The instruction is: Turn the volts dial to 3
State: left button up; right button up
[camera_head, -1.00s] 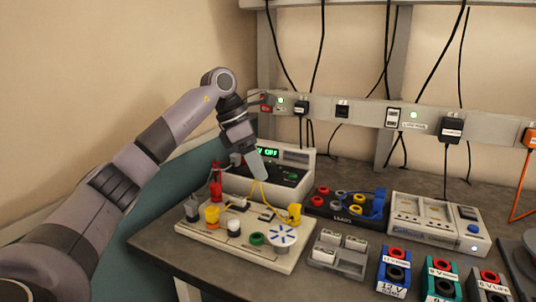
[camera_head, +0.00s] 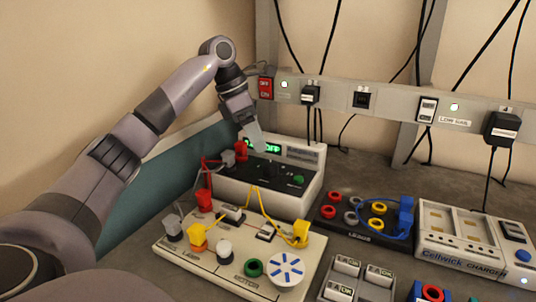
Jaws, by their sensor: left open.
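The grey power supply (camera_head: 305,202) stands at the back left of the bench, with a sloped black panel (camera_head: 262,178) on its front. Its green lit display (camera_head: 273,148) is partly hidden by my left gripper; the visible part seems to end in "OFF". Small dark controls and a green piece (camera_head: 298,180) sit on the panel. I cannot make out which control is the volts dial or what it points at. My left gripper (camera_head: 260,147) is open and points down just above the panel, in front of the display. My right gripper is not in view.
A white board (camera_head: 190,245) with red, yellow and green parts and wires stands in front. Right of it are a lead rack (camera_head: 335,222), a battery holder (camera_head: 345,283) and a charger (camera_head: 460,245). A power rail (camera_head: 385,108) with plugs and cords runs along the wall.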

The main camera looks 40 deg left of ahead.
aim_at(269, 163)
pick_arm(q)
jog(key=shift+x, duration=3.55)
jog(key=c, duration=1)
